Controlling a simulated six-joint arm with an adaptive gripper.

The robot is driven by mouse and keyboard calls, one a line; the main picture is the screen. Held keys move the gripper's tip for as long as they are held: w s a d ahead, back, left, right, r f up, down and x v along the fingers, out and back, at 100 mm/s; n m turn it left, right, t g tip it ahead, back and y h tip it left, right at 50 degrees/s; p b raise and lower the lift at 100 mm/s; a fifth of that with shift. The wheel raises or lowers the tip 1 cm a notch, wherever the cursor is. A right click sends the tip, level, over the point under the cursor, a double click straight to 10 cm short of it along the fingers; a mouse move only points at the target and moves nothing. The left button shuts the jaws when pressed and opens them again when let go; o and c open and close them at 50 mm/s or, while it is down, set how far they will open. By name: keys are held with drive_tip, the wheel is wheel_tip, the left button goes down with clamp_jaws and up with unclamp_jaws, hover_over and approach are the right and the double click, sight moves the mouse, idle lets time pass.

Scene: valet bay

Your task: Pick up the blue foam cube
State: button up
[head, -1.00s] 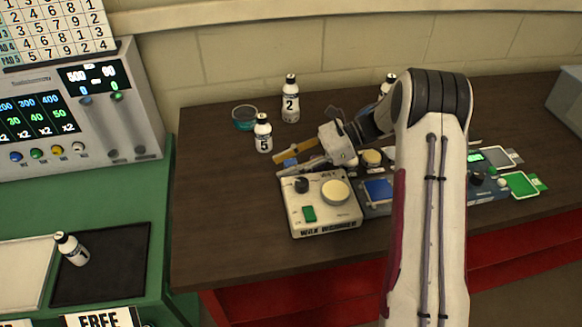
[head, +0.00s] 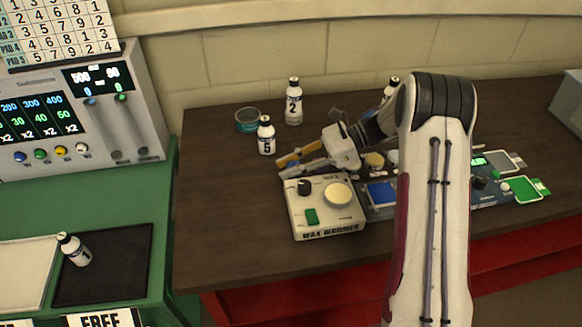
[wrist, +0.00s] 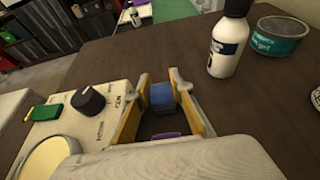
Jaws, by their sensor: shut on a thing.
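The blue foam cube (wrist: 162,97) sits between the fingertips of my gripper (wrist: 161,86) in the wrist view. The fingers, with yellow-orange inner faces, are shut on its sides. In the head view my gripper (head: 282,166) is low over the brown table, just behind the wax warmer; I cannot make out the cube there. I cannot tell whether the cube touches the table.
The wax warmer (head: 325,218) stands right beside my gripper. Bottle 5 (head: 266,137), bottle 2 (head: 293,103) and a teal tin (head: 248,121) stand behind it. The table's left front is clear.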

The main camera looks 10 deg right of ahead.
sight(289, 166)
drive_tip(key=shift+r, duration=4.9)
